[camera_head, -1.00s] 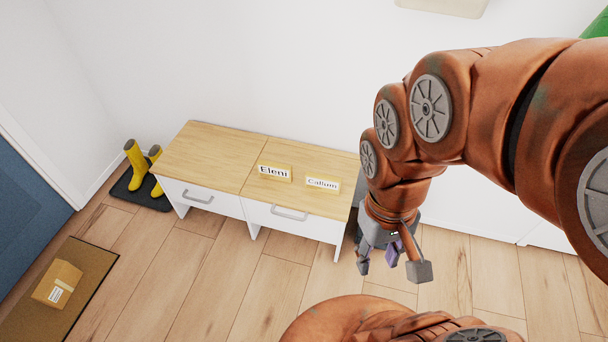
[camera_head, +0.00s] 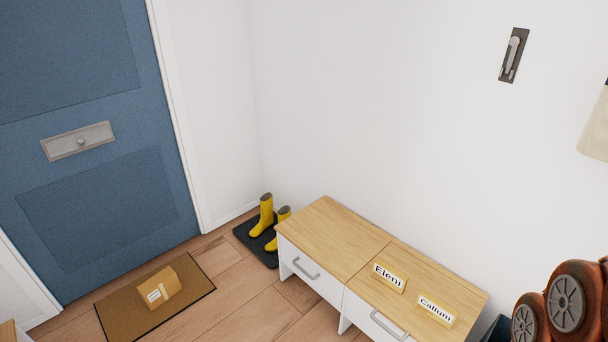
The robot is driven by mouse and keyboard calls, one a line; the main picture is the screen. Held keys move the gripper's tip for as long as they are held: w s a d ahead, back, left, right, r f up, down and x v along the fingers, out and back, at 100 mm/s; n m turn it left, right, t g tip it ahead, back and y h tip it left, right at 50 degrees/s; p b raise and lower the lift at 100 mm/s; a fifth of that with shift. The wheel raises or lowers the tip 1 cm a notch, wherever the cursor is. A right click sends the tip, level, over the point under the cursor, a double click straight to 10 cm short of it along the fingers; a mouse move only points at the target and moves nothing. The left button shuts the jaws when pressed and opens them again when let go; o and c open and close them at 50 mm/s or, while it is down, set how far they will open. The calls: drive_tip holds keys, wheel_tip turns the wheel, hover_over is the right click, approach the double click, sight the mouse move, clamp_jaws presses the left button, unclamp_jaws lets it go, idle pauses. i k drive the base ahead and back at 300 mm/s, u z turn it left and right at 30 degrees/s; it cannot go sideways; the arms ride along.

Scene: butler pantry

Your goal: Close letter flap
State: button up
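The letter flap (camera_head: 78,141) is a grey metal plate with a small round knob, set across the blue door (camera_head: 95,205) at the left. From this distance I cannot tell whether the flap is fully shut or slightly ajar. Only orange links of my arm show at the lower right edge, far from the door. My gripper is out of the picture.
A cardboard box (camera_head: 161,289) lies on a brown doormat (camera_head: 109,311) before the door. A wooden-topped bench (camera_head: 335,232) with drawers and name signs lines the wall. Some wooden floor (camera_head: 262,312) is clear.

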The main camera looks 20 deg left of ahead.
sight(62, 146)
drive_tip(key=u, duration=1.75)
drive_tip(key=i, duration=1.65)
drive_tip(key=u, duration=0.65)
drive_tip(key=i, duration=1.5)
drive_tip(key=u, duration=0.85)
